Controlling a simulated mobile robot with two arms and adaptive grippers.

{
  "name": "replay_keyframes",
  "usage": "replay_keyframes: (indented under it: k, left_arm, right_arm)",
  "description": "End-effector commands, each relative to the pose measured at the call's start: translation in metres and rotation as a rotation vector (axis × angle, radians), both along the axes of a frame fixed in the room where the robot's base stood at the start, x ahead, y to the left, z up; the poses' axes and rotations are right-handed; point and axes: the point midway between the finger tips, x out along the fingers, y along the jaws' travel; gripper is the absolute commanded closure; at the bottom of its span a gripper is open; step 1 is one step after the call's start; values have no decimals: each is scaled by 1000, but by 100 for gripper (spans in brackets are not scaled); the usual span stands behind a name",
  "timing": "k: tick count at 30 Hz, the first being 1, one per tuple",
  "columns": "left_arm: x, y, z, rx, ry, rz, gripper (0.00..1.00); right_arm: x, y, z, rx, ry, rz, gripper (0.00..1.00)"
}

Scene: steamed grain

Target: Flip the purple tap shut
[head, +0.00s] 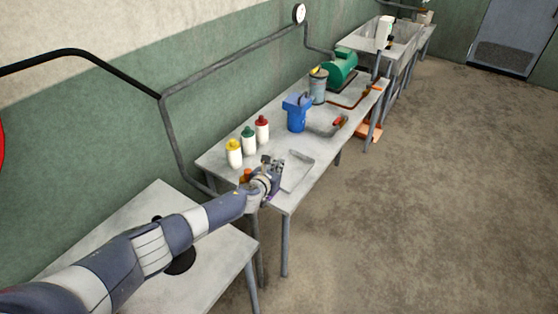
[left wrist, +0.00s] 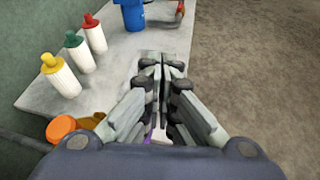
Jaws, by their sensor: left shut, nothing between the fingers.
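My left gripper (head: 272,165) reaches in from the left over the near end of the long table (head: 214,160). Its fingers are shut and hold nothing; they also show in the left wrist view (left wrist: 162,72). A small purple piece (left wrist: 148,138), which may be the purple tap, shows beside and beneath the fingers. Purple also shows just below the gripper in the head view (head: 269,198). Most of it is hidden by the gripper, so I cannot tell its position or whether they touch. My right gripper is not in view.
An orange-capped jar (left wrist: 61,128) stands close left of my gripper. Bottles with yellow (left wrist: 50,62), green (left wrist: 73,40) and red (left wrist: 90,20) caps stand along the wall side. A shallow tray (head: 298,172) lies right of the gripper; a blue container (head: 297,115) stands farther back.

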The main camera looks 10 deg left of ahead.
Motion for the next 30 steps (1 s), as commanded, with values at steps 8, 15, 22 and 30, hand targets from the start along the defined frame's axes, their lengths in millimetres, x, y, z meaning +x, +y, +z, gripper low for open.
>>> replay_keyframes:
  k: [8,15,22,30]
  left_arm:
    - [-3,-2,10,1,5,-1,100]
    - [-4,-4,12,1,8,-2,100]
    - [-3,-4,12,1,8,-1,100]
    - [-25,-25,-3,-132,46,47,100]
  right_arm:
    - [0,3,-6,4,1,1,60]
    - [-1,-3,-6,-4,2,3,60]
    - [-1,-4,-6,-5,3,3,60]
    - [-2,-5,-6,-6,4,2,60]
